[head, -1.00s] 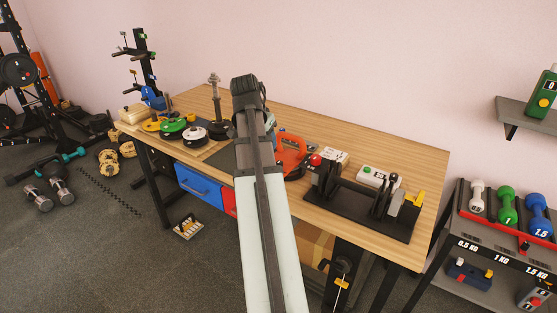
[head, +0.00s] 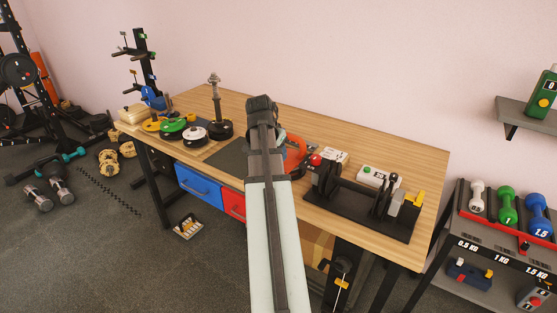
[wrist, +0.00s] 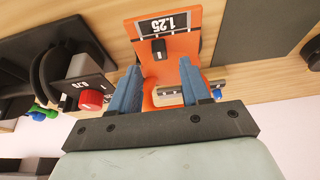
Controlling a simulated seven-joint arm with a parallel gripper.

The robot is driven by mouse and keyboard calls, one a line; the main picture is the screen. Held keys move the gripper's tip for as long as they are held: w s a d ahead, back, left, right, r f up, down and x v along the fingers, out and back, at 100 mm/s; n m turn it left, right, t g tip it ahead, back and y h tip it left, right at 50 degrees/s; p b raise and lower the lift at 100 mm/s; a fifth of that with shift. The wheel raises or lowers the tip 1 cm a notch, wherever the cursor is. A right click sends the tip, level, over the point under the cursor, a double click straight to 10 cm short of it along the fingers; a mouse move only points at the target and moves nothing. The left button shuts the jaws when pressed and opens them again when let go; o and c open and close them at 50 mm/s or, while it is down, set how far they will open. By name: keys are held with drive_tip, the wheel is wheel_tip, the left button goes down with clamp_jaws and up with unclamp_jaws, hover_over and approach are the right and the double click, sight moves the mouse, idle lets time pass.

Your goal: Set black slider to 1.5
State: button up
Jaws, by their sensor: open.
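A black slider knob (wrist: 158,50) sits on an orange panel (wrist: 185,22) under a label reading 1.25, upside down in the wrist view. The orange device also shows in the head view (head: 297,155), partly hidden by my arm. Nothing is held. Contact cannot be told. In the head view the fingers are mostly hidden.
A box with a red knob (wrist: 90,100), marked 0.75, stands close beside the left finger. A black stand (head: 360,208) is right of the orange device in the head view. Weight plates (head: 195,134) and a post are left. The table's right back (head: 385,152) is clear.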

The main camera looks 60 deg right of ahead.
drive_tip(key=shift+x, duration=2.25)
clamp_jaws()
